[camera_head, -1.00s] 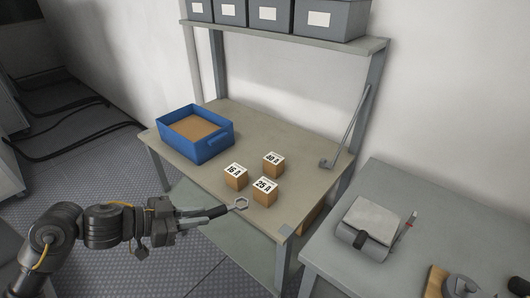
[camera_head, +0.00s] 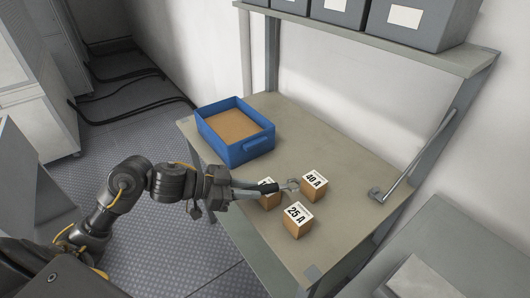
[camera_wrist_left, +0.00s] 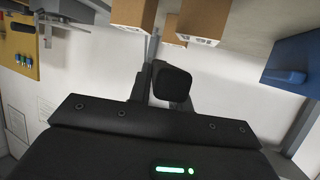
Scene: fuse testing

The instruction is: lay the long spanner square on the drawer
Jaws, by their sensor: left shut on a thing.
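My left gripper (camera_head: 248,191) is shut on a spanner (camera_head: 293,184) with a black grip and a pale metal ring end. The spanner is held roughly level, its ring pointing right in the head view, among the fuse cubes; its exact height above the table is unclear. A dark block, likely the end of the spanner's grip (camera_wrist_left: 172,82), shows in the left wrist view. The blue open drawer (camera_head: 250,153) with a brown inside stands on the table, behind and left of the spanner. It also shows in the left wrist view (camera_wrist_left: 290,75). My right gripper is out of view.
Cubes marked 40 A (camera_head: 313,188) and 25 A (camera_head: 296,224) stand near the ring; a third cube (camera_head: 269,200) is partly hidden by the spanner. A grey lever (camera_head: 415,158) rises at the table's right. A shelf with grey bins (camera_head: 410,18) hangs above. Table (camera_head: 345,150) behind the cubes is clear.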

